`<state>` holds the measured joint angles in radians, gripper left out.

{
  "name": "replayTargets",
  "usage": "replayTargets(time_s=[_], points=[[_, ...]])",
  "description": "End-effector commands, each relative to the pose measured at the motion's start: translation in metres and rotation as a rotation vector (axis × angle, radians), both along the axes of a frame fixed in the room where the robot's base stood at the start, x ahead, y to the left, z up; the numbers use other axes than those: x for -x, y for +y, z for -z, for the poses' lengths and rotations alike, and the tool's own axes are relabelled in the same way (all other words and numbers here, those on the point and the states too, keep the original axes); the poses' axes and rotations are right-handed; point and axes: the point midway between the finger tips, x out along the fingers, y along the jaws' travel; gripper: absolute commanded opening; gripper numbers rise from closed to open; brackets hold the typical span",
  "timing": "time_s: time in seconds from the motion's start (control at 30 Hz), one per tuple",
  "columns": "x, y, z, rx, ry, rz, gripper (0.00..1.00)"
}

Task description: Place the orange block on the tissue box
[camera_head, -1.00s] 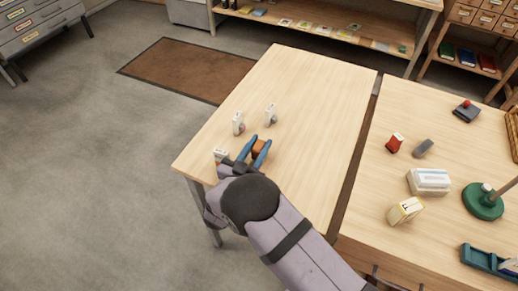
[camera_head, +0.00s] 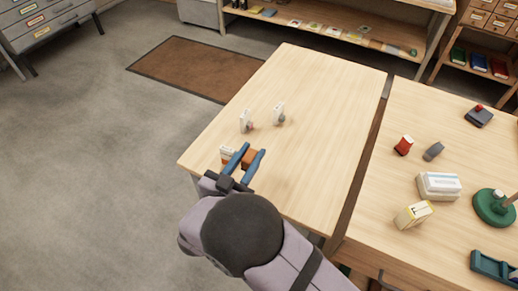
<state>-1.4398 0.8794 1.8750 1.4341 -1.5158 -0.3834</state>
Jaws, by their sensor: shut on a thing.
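The orange block (camera_head: 250,158) is between the blue fingers of my gripper (camera_head: 254,150), which is shut on it over the near left part of the left table. The fingers and arm partly hide the block, and I cannot tell its exact height above the table. A white box with blue marking (camera_head: 438,186), which looks like the tissue box, stands on the right table, well to the right of my gripper.
Small white items (camera_head: 246,121) stand on the left table (camera_head: 310,110), and another (camera_head: 227,153) is close beside my gripper. A yellow-and-white box (camera_head: 413,215), red item (camera_head: 403,145), grey item (camera_head: 433,151) and green base (camera_head: 493,207) surround the white box. A gap separates the tables.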

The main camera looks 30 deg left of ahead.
Motion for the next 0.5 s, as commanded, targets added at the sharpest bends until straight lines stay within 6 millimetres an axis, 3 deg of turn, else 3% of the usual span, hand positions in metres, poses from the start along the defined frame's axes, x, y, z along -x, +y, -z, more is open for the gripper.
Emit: replayTargets(time_s=[0.2, 0.5], points=[[0.031, 0.000, -0.015, -0.001, -0.001, -0.002, 0.05], [0.044, -0.001, -0.022, 0.000, 0.000, 0.000, 0.05]])
